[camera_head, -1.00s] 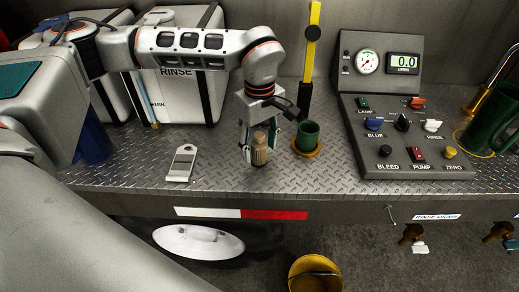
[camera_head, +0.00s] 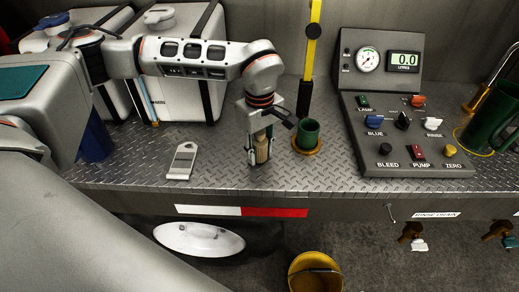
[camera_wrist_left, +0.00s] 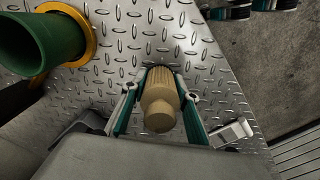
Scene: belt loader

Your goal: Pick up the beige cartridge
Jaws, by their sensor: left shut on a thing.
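The beige cartridge (camera_head: 262,148) is upright on or just above the diamond-plate deck, between the fingers of my left gripper (camera_head: 259,155). In the left wrist view the cartridge (camera_wrist_left: 160,98) shows its ribbed body and rounded end, with the gripper's green-edged fingers (camera_wrist_left: 158,108) on both sides of it. My left gripper is shut on it. I cannot tell whether its base touches the deck. My right gripper does not show in these views.
A green cup (camera_head: 307,134) in a yellow ring stands close right of the cartridge. A grey tag-like plate (camera_head: 182,160) lies to the left. A control panel (camera_head: 405,140) is further right. The deck (camera_head: 220,180) in front is clear.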

